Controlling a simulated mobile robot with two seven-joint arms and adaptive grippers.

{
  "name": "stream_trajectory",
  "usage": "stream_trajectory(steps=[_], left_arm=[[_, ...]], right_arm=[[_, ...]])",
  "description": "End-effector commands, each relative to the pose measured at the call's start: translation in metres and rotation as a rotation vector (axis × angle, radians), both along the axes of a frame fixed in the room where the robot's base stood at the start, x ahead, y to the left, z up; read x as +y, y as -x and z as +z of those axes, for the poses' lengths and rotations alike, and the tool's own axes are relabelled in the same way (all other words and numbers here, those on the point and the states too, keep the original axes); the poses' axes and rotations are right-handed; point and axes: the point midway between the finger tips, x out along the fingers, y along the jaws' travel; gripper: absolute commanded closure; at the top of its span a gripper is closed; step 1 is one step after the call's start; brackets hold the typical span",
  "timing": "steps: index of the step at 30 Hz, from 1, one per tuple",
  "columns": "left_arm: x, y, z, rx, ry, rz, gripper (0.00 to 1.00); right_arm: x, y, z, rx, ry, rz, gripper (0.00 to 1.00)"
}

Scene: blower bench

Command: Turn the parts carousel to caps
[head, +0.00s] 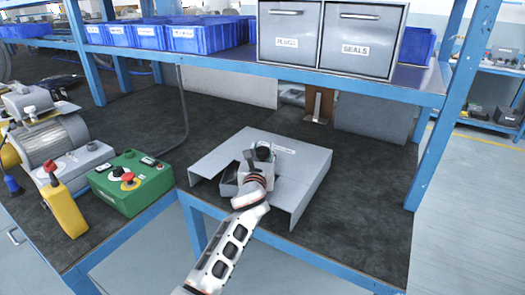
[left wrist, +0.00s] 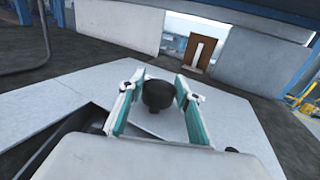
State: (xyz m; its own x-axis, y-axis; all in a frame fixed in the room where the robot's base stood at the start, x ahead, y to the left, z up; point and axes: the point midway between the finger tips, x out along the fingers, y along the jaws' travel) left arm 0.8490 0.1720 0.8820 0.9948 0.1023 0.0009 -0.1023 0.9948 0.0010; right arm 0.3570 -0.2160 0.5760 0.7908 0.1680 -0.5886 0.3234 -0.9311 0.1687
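The parts carousel appears as a light grey, flat-topped metal housing (head: 305,165) on the dark bench mat, with an opening at its front left. A small label on its top is too small to read. A dark round knob (left wrist: 158,94) stands on the top. My left gripper (head: 259,156) is over the housing at the knob. In the left wrist view, its two teal-sided fingers (left wrist: 159,90) are apart, one on each side of the knob. I see no clear contact with it. My gripper hides part of the housing. My right gripper is not in view.
A green control box (head: 130,185) with a red button, a yellow pendant (head: 64,208) and a grey blower motor (head: 55,140) stand at left. Blue shelf posts and a shelf with PLUGS (head: 289,35) and SEALS (head: 362,40) drawers frame the bench. Mat right of the housing is clear.

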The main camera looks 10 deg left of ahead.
Motion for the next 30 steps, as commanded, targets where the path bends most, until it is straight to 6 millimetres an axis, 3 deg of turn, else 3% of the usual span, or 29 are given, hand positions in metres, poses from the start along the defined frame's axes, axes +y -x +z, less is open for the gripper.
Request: stream_trajectory(steps=[14,30], left_arm=[[0.001,0.000,0.005,-0.002,0.002,0.001,0.51],[0.000,0.000,0.089,-0.003,0.001,0.000,0.51]], right_arm=[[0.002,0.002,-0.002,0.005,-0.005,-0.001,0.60],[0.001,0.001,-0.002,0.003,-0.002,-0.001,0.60]])
